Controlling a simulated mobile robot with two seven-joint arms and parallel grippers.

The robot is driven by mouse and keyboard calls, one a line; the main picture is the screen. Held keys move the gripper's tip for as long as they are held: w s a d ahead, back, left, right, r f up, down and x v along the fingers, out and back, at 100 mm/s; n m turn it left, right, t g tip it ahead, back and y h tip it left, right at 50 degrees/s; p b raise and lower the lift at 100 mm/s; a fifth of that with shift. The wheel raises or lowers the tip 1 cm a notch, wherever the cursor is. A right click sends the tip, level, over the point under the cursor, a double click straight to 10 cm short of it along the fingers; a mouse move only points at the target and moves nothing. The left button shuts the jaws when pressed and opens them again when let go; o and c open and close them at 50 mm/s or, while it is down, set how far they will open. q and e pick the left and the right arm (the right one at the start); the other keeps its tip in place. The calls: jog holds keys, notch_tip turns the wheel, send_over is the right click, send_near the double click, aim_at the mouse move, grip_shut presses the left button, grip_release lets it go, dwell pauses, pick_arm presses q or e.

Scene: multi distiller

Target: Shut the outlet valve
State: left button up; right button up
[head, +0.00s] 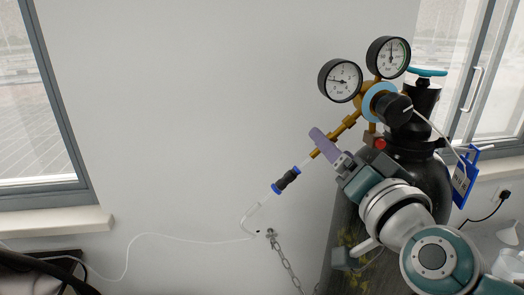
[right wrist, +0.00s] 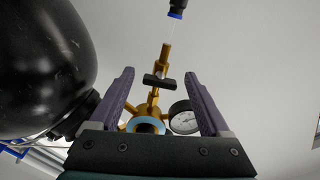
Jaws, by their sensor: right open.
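The outlet valve has a black bar handle (right wrist: 159,82) that lies crosswise to the brass outlet pipe (right wrist: 166,55) in the right wrist view. In the head view the brass pipe (head: 345,127) slopes down left from the regulator, and my gripper hides the handle. My right gripper (head: 324,144) is at the pipe, with one purple finger showing. In the right wrist view its two purple fingers (right wrist: 160,76) are spread apart, one on each side of the handle, with gaps between. My left gripper is out of view.
The regulator carries two gauges (head: 340,80) (head: 388,57) and a black knob (head: 393,108). It sits on a black cylinder (head: 421,166) with a blue top handwheel (head: 427,71). A chain (head: 285,262) and thin tube (head: 180,238) run along the wall.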

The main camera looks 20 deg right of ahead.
jog(key=b+v, duration=0.1)
jog(key=v, duration=0.7)
